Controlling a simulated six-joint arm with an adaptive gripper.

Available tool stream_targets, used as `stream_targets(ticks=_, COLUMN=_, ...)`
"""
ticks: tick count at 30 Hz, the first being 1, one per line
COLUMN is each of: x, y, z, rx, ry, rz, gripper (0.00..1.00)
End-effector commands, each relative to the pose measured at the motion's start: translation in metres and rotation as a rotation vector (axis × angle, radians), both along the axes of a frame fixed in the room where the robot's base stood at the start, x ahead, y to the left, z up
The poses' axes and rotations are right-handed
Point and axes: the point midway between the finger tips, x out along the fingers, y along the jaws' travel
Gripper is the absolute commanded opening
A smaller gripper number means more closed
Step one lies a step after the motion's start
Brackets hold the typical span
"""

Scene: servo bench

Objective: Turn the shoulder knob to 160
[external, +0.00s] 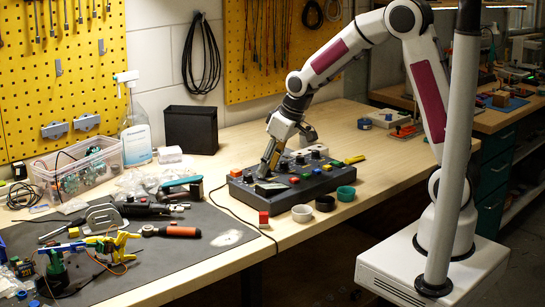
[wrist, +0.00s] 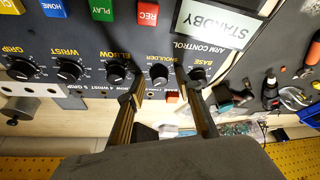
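The control box (external: 330,183) is a dark panel on the wooden bench in the external view. In the wrist view the shoulder knob (wrist: 158,72) is a black dial with a printed scale, in a row between the elbow knob (wrist: 117,72) and the base knob (wrist: 198,75). My gripper (external: 266,174) points down at the left part of the box. In the wrist view its two fingers (wrist: 160,82) are apart, with one tip on each side of the shoulder knob and gaps showing. Contact and the exact dial reading cannot be made out.
The wrist knob (wrist: 68,70) and grip knob (wrist: 21,69) continue the row. A STANDBY display (wrist: 217,24) and coloured buttons like the red REC (wrist: 148,12) lie beside it. Small bowls (external: 346,193) and a red block (external: 263,218) stand near the box. Tools clutter the dark mat (external: 228,222).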

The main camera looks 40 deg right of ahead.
Motion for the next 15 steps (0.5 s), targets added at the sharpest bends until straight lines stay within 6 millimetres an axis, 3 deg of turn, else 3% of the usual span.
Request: stream_targets(ticks=15, x=0.0008, y=-0.0015, z=0.0000, rx=0.000, ry=0.000, rz=0.127, gripper=0.35)
